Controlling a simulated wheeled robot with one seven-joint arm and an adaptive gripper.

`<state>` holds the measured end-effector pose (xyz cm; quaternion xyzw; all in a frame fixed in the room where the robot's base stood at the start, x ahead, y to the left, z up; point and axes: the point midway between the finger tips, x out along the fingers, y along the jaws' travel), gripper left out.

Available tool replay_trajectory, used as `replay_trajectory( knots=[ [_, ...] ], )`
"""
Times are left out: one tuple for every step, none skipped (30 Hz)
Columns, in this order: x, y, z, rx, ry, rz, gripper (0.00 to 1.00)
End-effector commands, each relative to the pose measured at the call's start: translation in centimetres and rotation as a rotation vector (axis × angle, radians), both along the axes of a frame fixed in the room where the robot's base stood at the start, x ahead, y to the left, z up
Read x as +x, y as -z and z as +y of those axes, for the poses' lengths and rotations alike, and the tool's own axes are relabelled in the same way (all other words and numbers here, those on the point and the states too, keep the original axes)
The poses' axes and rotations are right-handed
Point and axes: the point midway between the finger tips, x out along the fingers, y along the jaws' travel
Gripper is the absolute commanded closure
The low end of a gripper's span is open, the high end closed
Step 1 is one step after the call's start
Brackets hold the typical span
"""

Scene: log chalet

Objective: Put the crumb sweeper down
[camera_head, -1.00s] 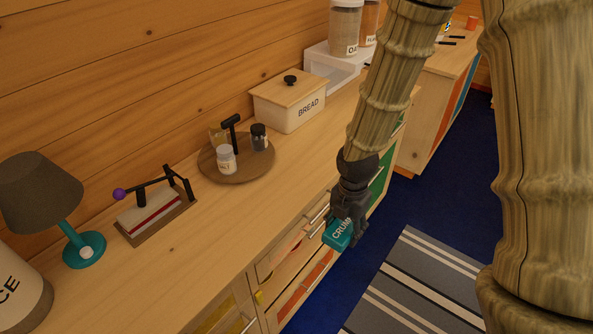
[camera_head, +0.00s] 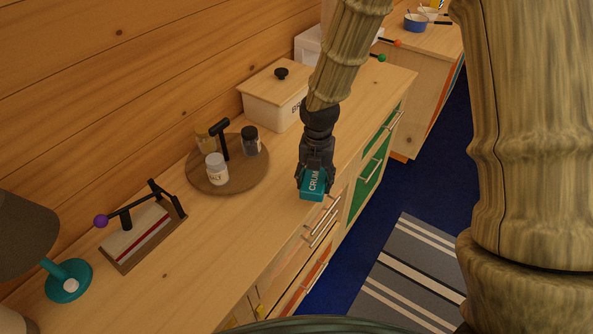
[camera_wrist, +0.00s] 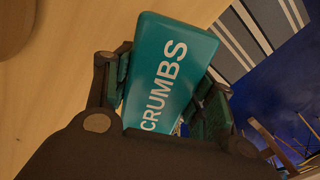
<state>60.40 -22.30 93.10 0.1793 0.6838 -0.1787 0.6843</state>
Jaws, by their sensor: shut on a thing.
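The crumb sweeper (camera_head: 312,186) is a teal block with white lettering, held in my gripper (camera_head: 315,176) near the counter's front edge. In the wrist view the crumb sweeper (camera_wrist: 165,75) reads "CRUMBS" and sits between the two fingers of my gripper (camera_wrist: 165,95). My gripper is shut on it. The wooden counter (camera_head: 225,235) lies below and around it. I cannot tell whether the sweeper touches the counter top.
A round tray (camera_head: 240,180) with a salt jar (camera_head: 216,168) and other jars stands left of my gripper. A bread box (camera_head: 270,100) is behind. A wooden stand (camera_head: 150,245) and teal lamp (camera_head: 68,280) are further left. Counter between tray and front edge is clear.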

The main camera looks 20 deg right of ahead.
Motion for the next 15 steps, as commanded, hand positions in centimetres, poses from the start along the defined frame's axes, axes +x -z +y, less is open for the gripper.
replay_trajectory(
  knots=[
    [1.1,0.0,0.4,-0.001,0.000,0.000,0.83],
    [1.6,0.0,0.6,-0.001,0.001,0.000,0.83],
    [2.4,0.1,1.0,0.000,0.000,0.000,0.83],
    [2.9,0.2,1.2,-0.001,0.001,0.000,0.83],
    [3.4,0.2,1.4,-0.001,0.003,0.000,0.83],
    [4.0,0.2,1.7,-0.002,0.002,0.001,0.83],
    [4.5,0.3,1.9,-0.001,0.002,0.000,0.83],
    [5.0,0.4,2.2,-0.001,0.003,0.000,0.83],
    [5.5,0.5,2.4,0.000,0.002,0.000,0.83],
    [5.9,0.5,2.5,0.000,0.002,-0.001,0.83],
    [6.1,0.6,2.7,-0.001,0.002,0.000,0.83],
    [6.4,0.6,2.8,-0.001,0.003,0.000,0.83],
    [6.6,0.7,2.9,0.000,0.004,0.001,0.83],
    [6.7,0.7,3.0,0.000,0.004,0.001,0.83],
    [6.8,0.8,3.0,0.000,0.004,0.001,0.83]
  ],
)
